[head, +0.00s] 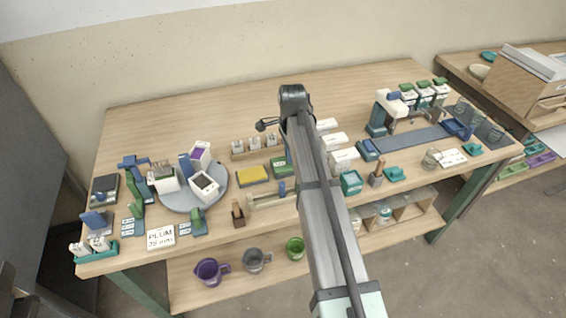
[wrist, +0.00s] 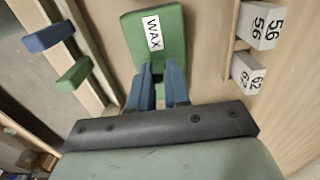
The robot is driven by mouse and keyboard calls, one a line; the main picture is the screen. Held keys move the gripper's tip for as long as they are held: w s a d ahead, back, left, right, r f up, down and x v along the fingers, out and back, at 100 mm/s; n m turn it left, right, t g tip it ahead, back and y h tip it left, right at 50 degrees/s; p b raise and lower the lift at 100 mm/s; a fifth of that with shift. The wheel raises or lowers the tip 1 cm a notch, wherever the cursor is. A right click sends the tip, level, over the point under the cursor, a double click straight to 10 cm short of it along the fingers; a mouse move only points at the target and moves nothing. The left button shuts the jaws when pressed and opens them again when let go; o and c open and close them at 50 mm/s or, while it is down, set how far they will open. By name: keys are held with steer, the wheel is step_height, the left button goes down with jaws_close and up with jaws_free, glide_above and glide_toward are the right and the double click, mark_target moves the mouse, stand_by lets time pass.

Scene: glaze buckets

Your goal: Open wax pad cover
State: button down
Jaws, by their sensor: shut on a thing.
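The green wax pad cover (wrist: 160,40) with a white WAX label fills the upper middle of the wrist view. In the head view it is a small green block (head: 279,168) just left of my arm. My gripper (wrist: 160,72) has its two blue fingers at the cover's near edge, shut on a small part there, which the fingers largely hide. I cannot tell whether the cover is raised. In the head view my gripper is hidden behind my arm.
A yellow pad (head: 252,174) lies left of the cover. Behind stands a wooden rack with numbered white blocks (wrist: 247,73). In front is a wooden rail (head: 265,200) with a blue block (wrist: 48,38) and a green block (wrist: 75,73). White boxes (head: 335,140) stand right of my arm.

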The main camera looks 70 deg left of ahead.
steer(key=shift+w, duration=3.4)
steer(key=c, duration=1.2)
jaws_free()
steer(key=shift+o, duration=0.2)
step_height(320, 180, up, 7)
steer(key=shift+w, duration=0.1)
